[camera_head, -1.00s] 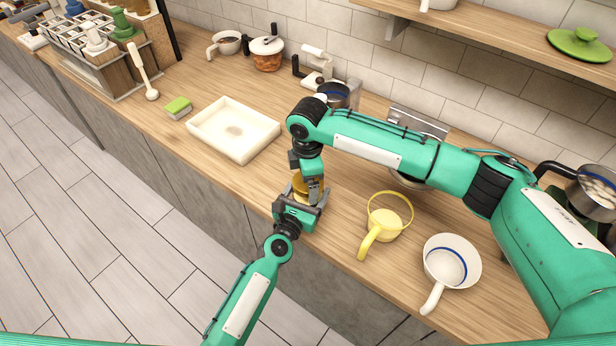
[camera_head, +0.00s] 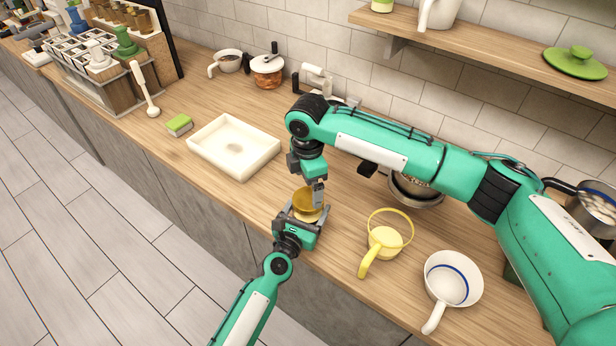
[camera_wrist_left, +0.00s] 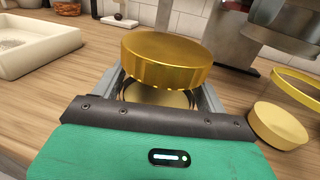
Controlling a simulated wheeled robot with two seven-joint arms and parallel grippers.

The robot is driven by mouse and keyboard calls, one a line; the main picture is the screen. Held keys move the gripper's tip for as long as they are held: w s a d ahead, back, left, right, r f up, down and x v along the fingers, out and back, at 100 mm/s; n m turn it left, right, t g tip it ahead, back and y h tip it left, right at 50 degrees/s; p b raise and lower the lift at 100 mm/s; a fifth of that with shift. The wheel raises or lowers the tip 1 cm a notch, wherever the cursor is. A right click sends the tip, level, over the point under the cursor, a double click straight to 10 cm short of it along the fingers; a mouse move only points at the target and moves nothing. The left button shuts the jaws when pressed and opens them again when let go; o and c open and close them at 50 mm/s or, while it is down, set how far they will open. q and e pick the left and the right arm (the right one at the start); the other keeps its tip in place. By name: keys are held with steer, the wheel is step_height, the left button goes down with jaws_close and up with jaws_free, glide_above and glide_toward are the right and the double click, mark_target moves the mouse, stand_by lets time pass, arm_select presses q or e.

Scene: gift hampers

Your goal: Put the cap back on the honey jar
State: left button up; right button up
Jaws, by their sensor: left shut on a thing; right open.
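The honey jar (camera_wrist_left: 155,97) is between the fingers of my left gripper (camera_head: 299,212), which is shut on it at the counter's front edge. The jar is mostly hidden by the gripper and the cap. The gold cap (camera_wrist_left: 167,60) is over the jar's top in the left wrist view and looks slightly tilted; it also shows in the head view (camera_head: 309,200). I cannot tell whether it is seated on the rim. My right gripper (camera_head: 306,182) is open, just above and beside the cap, its fingers pointing down.
A white tray (camera_head: 264,160) lies to the left on the counter. A yellow-handled cup (camera_head: 385,238) and a white pan (camera_head: 450,284) stand to the right. A metal bowl (camera_head: 425,199) is behind, under my right arm. A green-and-white sponge (camera_head: 178,124) lies beyond the tray.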

mark_target(308, 198)
step_height(308, 198, up, 3)
steer(key=n, duration=0.6)
steer(key=shift+f, duration=0.1)
steer(key=shift+f, duration=4)
steer(key=shift+c, duration=0.4)
steer(key=c, duration=1)
steer(key=o, duration=1.2)
